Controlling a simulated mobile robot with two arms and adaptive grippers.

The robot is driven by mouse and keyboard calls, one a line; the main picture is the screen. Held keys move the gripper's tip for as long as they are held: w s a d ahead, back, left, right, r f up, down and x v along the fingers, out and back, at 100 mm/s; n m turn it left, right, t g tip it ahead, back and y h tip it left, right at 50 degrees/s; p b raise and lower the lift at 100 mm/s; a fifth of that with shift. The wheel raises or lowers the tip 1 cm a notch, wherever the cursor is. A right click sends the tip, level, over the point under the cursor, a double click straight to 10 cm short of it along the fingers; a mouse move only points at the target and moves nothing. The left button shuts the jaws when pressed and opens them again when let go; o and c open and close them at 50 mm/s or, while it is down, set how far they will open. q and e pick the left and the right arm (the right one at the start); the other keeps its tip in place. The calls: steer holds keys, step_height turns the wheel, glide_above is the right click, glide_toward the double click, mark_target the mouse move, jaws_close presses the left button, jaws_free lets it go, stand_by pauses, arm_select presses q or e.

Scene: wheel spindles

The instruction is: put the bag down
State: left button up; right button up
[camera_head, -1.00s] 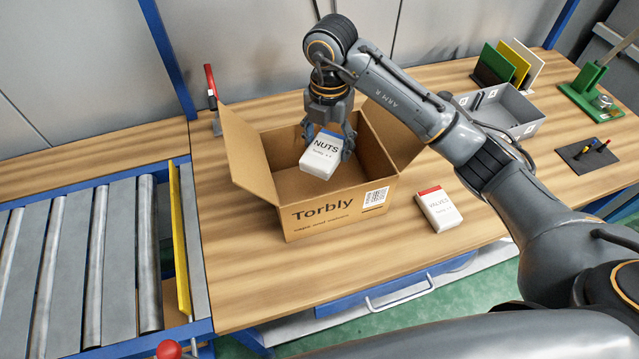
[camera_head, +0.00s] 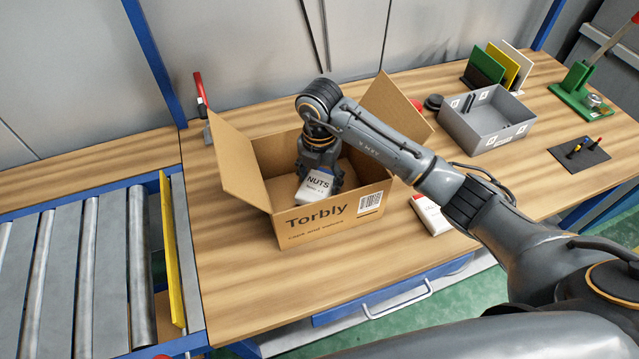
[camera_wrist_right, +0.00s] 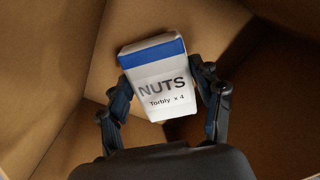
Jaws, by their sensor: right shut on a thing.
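The bag is a white packet with a blue top band, marked "NUTS" (camera_head: 317,185). It also fills the middle of the right wrist view (camera_wrist_right: 157,80). My right gripper (camera_head: 322,176) is shut on the bag, with a finger on each side of it in the right wrist view (camera_wrist_right: 160,95). Gripper and bag are down inside the open cardboard box marked "Torbly" (camera_head: 325,219). The box walls surround them. The bag's lower part is hidden by the front wall in the head view, and I cannot tell whether it touches the box floor. My left gripper is not in view.
A white packet with a red top (camera_head: 430,214) lies right of the box, partly behind my arm. A grey tray (camera_head: 487,122) stands at the back right. A roller conveyor (camera_head: 90,270) is at the left. The wooden table (camera_head: 240,285) is clear in front of the box.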

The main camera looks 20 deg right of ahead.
mark_target(320, 181)
step_height(320, 181, down, 2)
steer(key=shift+f, duration=0.2)
steer(key=shift+f, duration=0.25)
steer(key=o, duration=1.4)
steer(key=shift+c, duration=0.2)
steer(key=shift+r, duration=0.1)
step_height(320, 181, up, 12)
steer(key=p, duration=0.9)
steer(key=shift+r, duration=0.15)
